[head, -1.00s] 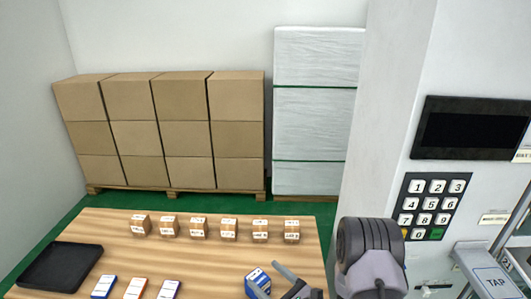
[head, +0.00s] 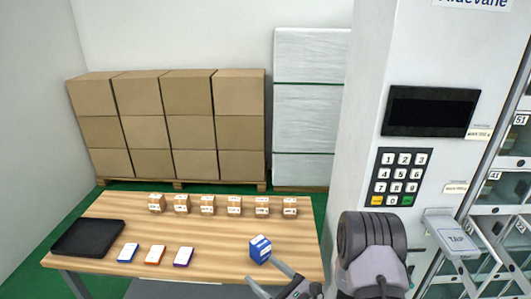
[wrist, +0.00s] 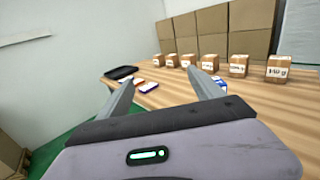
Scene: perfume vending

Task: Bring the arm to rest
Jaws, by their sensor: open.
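My gripper (head: 278,279) is at the near right edge of the wooden table (head: 210,232) in the head view, with my arm rising beside the vending machine. In the wrist view my gripper (wrist: 165,92) shows its two fingers spread apart with nothing between them. A blue and white box (head: 260,248) stands on the table just beyond the fingertips. It also shows in the wrist view beside the right finger (wrist: 220,85). The fingers look apart from it.
Several small brown boxes (head: 207,205) stand in a row at the table's back. Three flat cards (head: 155,254) and a black tray (head: 88,238) lie at left. The vending machine with its keypad (head: 400,177) stands at right. Stacked cartons (head: 165,125) stand behind.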

